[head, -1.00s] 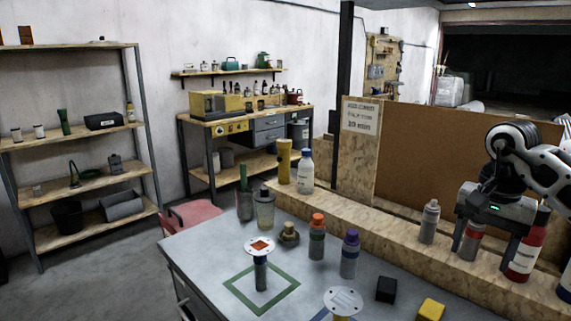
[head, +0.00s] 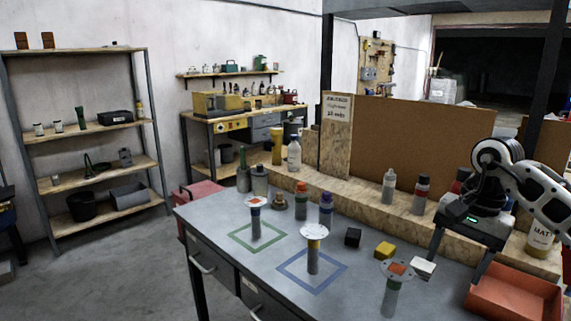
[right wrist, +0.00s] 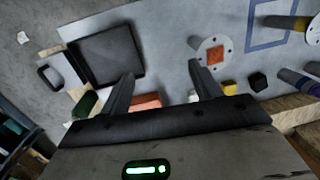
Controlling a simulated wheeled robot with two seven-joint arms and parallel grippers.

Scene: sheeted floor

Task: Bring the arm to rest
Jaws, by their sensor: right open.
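My right arm (head: 535,190) comes in from the right in the head view. Its gripper (head: 458,266) points down over the right part of the grey workbench (head: 225,222), beside a red-orange tray (head: 515,297). In the right wrist view the two fingers of the gripper (right wrist: 160,70) are spread apart with nothing held between them. A stand with a white disc and an orange-red square (head: 397,269) is left of the gripper; its disc also shows in the wrist view (right wrist: 213,52). My left gripper is not in view.
A white block (head: 424,267) lies near the fingers, with a yellow block (head: 385,250) and black cube (head: 353,237) further left. Another disc stand (head: 314,232) is in the blue square. Bottles (head: 389,187) line the wooden ledge behind. A black tray (right wrist: 105,55) shows in the wrist view.

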